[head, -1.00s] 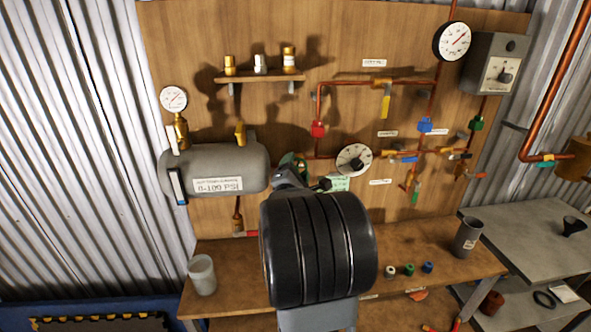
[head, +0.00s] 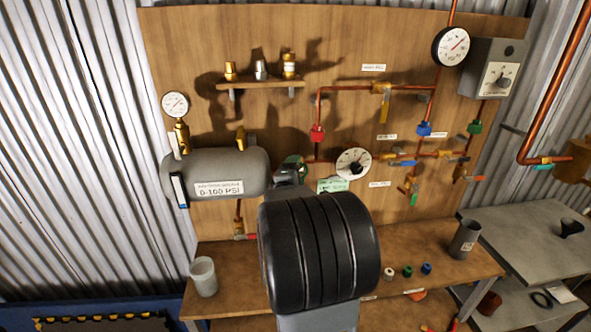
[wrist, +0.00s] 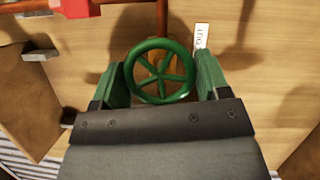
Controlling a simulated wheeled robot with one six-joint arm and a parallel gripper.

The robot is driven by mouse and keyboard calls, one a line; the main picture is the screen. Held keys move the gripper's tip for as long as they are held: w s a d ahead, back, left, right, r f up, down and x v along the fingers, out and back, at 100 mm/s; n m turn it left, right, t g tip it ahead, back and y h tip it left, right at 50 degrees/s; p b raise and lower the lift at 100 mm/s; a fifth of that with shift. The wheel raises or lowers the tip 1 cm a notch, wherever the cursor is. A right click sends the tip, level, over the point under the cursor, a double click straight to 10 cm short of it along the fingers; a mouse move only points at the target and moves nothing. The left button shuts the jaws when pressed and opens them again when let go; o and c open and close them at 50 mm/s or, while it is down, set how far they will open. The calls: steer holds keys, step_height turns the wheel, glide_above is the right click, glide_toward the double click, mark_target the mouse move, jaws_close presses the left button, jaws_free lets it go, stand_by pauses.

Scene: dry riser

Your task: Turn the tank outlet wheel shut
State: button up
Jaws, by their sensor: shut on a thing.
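The tank outlet wheel is a green spoked handwheel (wrist: 160,71) on a brass valve in the wrist view. My gripper (wrist: 160,80) has its green-padded fingers on either side of the wheel's rim and is shut on it. In the head view, a bit of green at the wheel (head: 293,165) shows just right of the grey tank (head: 215,172). My arm hides most of the wheel and the gripper there.
A white-faced dial (head: 353,163) sits just right of the wheel, with a green tag (head: 332,185) below. Copper pipes with coloured valves fill the board's right side. A shelf (head: 260,83) with brass fittings is above. A bench (head: 400,245) runs below.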

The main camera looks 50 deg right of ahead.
steer(key=m+p, duration=0.1)
steer(key=m+y+p, duration=0.1)
steer(key=m, duration=0.1)
steer(key=m+g+p, duration=0.1)
steer(key=m, duration=0.1)
steer(key=shift+r+y, duration=0.3)
steer(key=shift+y, duration=0.1)
steer(key=m+y+p, duration=0.1)
steer(key=m+y, duration=0.1)
steer(key=m, duration=0.1)
steer(key=shift+f+m, duration=0.1)
steer(key=shift+m, duration=0.3)
steer(key=o, duration=0.9)
steer(key=v, duration=1.3)
steer(key=shift+s+a, duration=0.2)
steer(key=shift+s, duration=0.25)
